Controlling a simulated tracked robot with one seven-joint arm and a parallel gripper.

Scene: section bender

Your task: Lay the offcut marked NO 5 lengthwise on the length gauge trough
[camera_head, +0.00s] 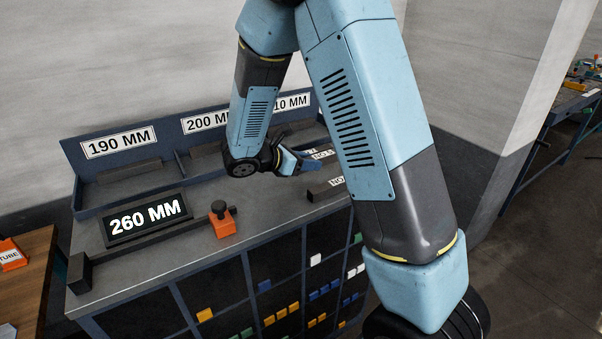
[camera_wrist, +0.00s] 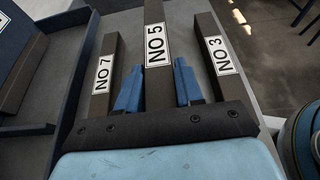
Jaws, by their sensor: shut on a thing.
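The offcut marked NO 5 (camera_wrist: 155,45) is a dark bar with a white label, and it runs between the two blue fingers of my gripper (camera_wrist: 158,86) in the wrist view. The gripper is shut on it. I cannot tell whether the bar is clear of the bench. In the head view my gripper (camera_head: 305,163) is at the right part of the bench, and my arm hides much of this area. The length gauge trough (camera_head: 160,236) is a dark rail at the bench's front left, below the 260 MM display (camera_head: 145,219). No bar shows on it.
Offcuts NO 7 (camera_wrist: 104,75) and NO 3 (camera_wrist: 216,55) lie on either side of NO 5. Labelled bays, including 190 MM (camera_head: 118,142), line the back.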

